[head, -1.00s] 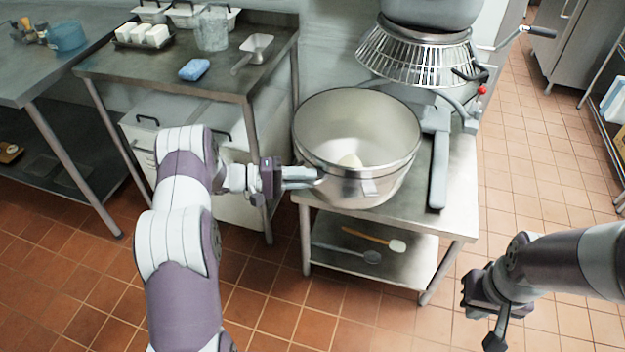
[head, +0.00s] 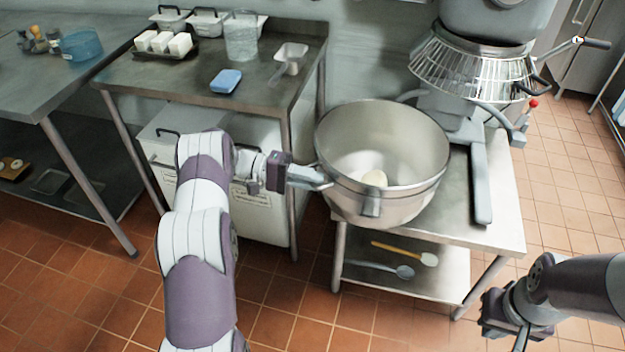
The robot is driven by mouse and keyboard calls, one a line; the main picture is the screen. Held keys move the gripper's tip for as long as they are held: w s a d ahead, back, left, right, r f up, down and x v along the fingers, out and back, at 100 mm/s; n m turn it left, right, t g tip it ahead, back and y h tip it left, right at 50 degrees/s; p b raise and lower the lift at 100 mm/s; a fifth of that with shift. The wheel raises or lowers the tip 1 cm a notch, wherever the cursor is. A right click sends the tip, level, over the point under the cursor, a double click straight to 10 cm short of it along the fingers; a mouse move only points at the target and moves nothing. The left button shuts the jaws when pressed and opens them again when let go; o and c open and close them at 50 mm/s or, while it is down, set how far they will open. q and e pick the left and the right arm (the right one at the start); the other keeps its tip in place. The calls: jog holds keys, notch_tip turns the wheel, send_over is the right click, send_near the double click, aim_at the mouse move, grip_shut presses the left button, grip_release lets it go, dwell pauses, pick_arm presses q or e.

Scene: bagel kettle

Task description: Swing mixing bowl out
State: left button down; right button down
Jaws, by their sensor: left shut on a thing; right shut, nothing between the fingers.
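The steel mixing bowl (head: 345,150) stands upright at the front left of the mixer, over the left part of the steel mixer table. A pale lump (head: 374,178) lies inside it. My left gripper (head: 318,178) is shut at the bowl's left side, on its rim or a handle there; the exact grip spot is hard to see. The mixer (head: 490,22) with its wire guard (head: 465,72) is behind and right of the bowl, clear of the bowl's opening. My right gripper (head: 508,325) is low at the right, away from the bowl, empty.
The mixer table (head: 503,215) has a lower shelf with a yellow-handled spatula (head: 400,252) and a grey spoon (head: 385,269). A steel side table (head: 190,82) at the left holds a blue sponge (head: 225,81), a scoop (head: 290,58) and a clear jug (head: 241,38). Tiled floor is free in front.

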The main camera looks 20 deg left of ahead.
pick_arm(q)
jog(key=shift+a, duration=0.2)
dwell(0.3)
jog(key=c, duration=1.2)
grip_release()
jog(key=shift+w, duration=0.1)
jog(key=shift+a, duration=0.1)
jog(key=a, duration=0.4)
jog(key=s+a+b, duration=0.1)
jog(key=a, duration=0.3)
jog(key=a+r+b, duration=0.1)
jog(key=a, duration=0.3)
jog(key=shift+s+a, duration=0.15)
jog(key=shift+s, duration=0.2)
